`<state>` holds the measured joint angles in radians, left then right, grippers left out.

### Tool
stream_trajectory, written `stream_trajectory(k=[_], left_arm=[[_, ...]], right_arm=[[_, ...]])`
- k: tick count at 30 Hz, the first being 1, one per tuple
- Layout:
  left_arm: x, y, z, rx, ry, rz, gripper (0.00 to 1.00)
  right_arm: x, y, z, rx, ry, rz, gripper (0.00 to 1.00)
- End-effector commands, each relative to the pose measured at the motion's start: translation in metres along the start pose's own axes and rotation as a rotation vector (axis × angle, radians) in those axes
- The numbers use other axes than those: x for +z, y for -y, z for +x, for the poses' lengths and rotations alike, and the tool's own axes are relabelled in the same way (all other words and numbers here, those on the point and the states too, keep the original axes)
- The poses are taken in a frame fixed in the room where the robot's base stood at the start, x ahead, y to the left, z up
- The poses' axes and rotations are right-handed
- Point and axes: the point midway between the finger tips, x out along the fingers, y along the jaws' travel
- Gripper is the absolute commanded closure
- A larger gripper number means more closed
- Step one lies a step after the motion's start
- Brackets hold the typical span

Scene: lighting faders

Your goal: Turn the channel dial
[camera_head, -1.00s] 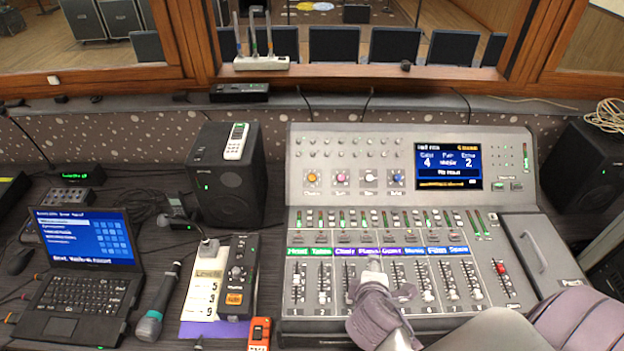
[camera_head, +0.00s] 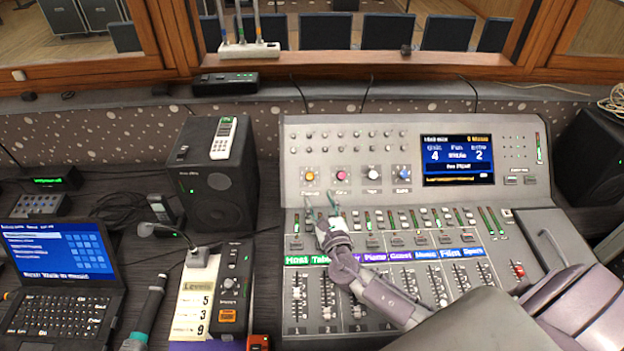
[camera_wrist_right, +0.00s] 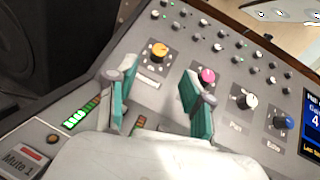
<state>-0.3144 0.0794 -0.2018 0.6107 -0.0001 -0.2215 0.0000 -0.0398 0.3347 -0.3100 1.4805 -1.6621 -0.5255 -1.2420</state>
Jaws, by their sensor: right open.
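The lighting console has a row of coloured dials: orange (camera_head: 309,174), pink (camera_head: 341,173), white (camera_head: 372,172) and blue (camera_head: 403,172). I cannot tell from the labels which one is the channel dial. My right gripper (camera_head: 321,205) is over the console just below the orange and pink dials, its fingers apart and empty. In the right wrist view, the gripper (camera_wrist_right: 155,98) has two teal fingertips spread, with the orange dial (camera_wrist_right: 158,52) beyond and between them. The pink dial (camera_wrist_right: 208,76) is just beyond the right finger. My left gripper is not in view.
The console's screen (camera_head: 457,160) is lit at the right. A row of faders (camera_head: 440,285) lies below the coloured label strips. A speaker (camera_head: 213,180) stands left of the console. A laptop (camera_head: 60,265), a microphone and a level card (camera_head: 195,300) lie further left.

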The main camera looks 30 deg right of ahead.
Motion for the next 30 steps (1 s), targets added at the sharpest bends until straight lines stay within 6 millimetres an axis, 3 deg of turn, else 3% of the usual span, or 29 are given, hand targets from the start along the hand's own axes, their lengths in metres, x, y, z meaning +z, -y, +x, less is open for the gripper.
stream_trajectory(k=[6,12,24,25,30], left_arm=[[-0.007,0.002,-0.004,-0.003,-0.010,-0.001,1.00],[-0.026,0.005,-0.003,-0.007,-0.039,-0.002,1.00],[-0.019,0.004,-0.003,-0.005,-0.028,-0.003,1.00],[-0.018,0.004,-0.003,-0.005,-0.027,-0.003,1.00],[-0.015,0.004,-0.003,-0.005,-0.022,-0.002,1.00]], right_arm=[[0.001,0.000,0.047,-0.002,0.002,0.000,0.49],[0.000,0.000,0.072,-0.001,0.000,0.001,0.49],[0.000,0.000,0.080,-0.001,0.000,0.004,0.49],[0.000,0.000,0.080,-0.001,0.000,0.004,0.50],[0.000,0.000,0.080,-0.001,0.000,0.004,0.79]])
